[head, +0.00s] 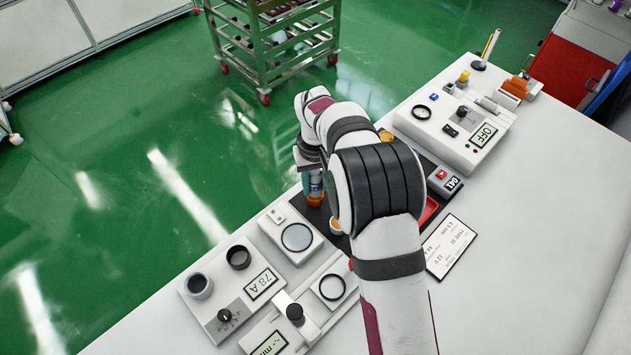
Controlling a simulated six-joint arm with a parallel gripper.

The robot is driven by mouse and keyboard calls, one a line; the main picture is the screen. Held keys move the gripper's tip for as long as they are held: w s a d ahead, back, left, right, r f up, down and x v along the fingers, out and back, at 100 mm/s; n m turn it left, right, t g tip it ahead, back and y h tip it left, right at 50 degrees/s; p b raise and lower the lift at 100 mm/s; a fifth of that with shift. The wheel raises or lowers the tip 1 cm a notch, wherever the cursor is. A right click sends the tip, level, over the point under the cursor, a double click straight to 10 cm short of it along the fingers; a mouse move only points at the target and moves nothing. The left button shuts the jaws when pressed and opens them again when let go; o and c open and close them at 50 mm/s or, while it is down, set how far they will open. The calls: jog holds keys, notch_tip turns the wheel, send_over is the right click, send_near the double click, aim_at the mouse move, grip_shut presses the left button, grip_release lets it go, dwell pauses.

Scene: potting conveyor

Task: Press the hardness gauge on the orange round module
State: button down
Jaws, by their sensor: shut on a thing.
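My gripper (311,172) is at the far edge of the table, partly hidden behind my own arm. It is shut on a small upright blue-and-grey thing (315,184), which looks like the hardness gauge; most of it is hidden. An orange round module (315,201) shows directly below it on a dark mat. The gauge's lower end appears to meet the module, but I cannot tell if it is pressed. A grey unit (222,312) at the front left has a display (262,284) that reads 78 A.
A pale orange round piece (336,227) and a yellow one (385,135) sit beside my arm. A white device (455,122) with an OFF display stands at the back right. Another gauge unit (300,318) is at the front.

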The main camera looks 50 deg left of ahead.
aim_at(316, 174)
jog(key=shift+r, duration=3)
